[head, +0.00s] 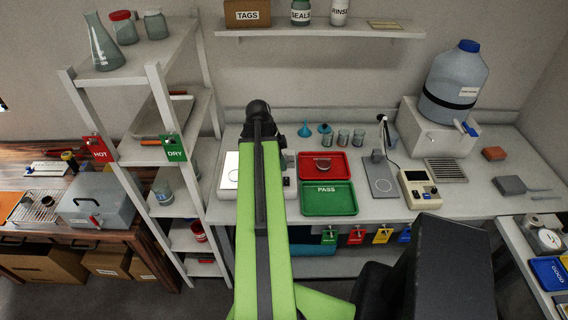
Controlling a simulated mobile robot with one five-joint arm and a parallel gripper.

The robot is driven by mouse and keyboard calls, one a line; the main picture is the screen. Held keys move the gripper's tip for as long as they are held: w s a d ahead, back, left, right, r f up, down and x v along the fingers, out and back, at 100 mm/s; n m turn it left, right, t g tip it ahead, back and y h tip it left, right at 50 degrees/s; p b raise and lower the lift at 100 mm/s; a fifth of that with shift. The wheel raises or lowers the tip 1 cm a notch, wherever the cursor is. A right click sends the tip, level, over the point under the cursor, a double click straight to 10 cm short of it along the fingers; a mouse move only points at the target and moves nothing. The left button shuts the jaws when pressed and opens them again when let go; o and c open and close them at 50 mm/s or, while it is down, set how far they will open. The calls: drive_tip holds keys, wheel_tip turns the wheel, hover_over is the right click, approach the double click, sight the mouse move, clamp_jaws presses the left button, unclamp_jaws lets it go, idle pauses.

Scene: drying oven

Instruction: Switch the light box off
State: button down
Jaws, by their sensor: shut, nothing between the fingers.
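The light box (229,184) stands on the bench, left of the red tray. Its panel looks bright white at the left, and my green arm crosses in front of its middle. A strip of its right side shows beyond the arm, with a small dark part (286,181) that may be the switch; I cannot tell its position. The black end of my arm with my gripper (258,110) is beyond the light box in the picture, near the back of the bench. My gripper is shut and empty; its fingertips are hard to make out.
A red tray (338,157) and a green PASS tray (345,204) lie to the right, with glass jars (343,139) behind. A meter (420,189) and a water dispenser (447,140) stand further right. A grey shelf rack (158,73) stands close at the left.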

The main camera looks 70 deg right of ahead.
wheel_tip(320, 180, up, 6)
drive_tip(key=r+p, duration=0.1)
drive_tip(key=p, duration=0.4)
hover_over(286, 178)
drive_tip(key=w+a, duration=0.2)
drive_tip(key=a, duration=0.2)
drive_tip(key=shift+w+d+f, duration=0.1)
drive_tip(key=shift+w+f, duration=0.1)
drive_tip(key=shift+f, duration=0.15)
drive_tip(key=shift+w+d+r, duration=0.1)
drive_tip(key=shift+w+d, duration=0.25)
drive_tip(key=shift+d, duration=0.3)
drive_tip(key=b+x, duration=0.8)
drive_tip(key=w+b+x, duration=0.1)
drive_tip(key=b+x, duration=0.4)
drive_tip(key=shift+a, duration=0.15)
drive_tip(key=shift+f+b, duration=0.4)
drive_tip(key=shift+f, duration=0.15)
